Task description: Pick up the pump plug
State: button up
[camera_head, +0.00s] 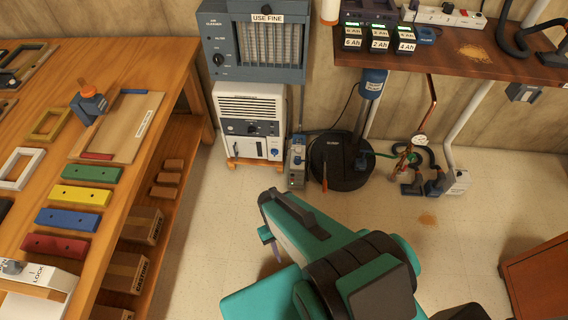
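I cannot tell for sure which item is the pump plug. A dark round pump-like unit (341,161) stands on the floor by the back wall, with a dark cord rising from it and a green hose at its right. A small grey box (297,165) with a blue part stands just left of it. Dark blue fittings (434,187) lie on the floor to the right, by a pale box (458,182). My teal and black arm reaches in from the bottom. My gripper (268,225) is near the picture's middle, seen from above; its fingers are mostly hidden.
A wooden workbench (185,70) with coloured blocks fills the left. A white dehumidifier-like unit (250,112) stands at the back below a grey air cleaner (257,40). A shelf (460,65) at top right holds chargers and a power strip (450,15). The middle floor is mostly clear.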

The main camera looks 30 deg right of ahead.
aim_at(297, 160)
jog(key=z, duration=0.1)
jog(key=k, duration=0.2)
jog(key=u, duration=2.95)
jog(key=k, duration=1.3)
jog(key=z, duration=0.4)
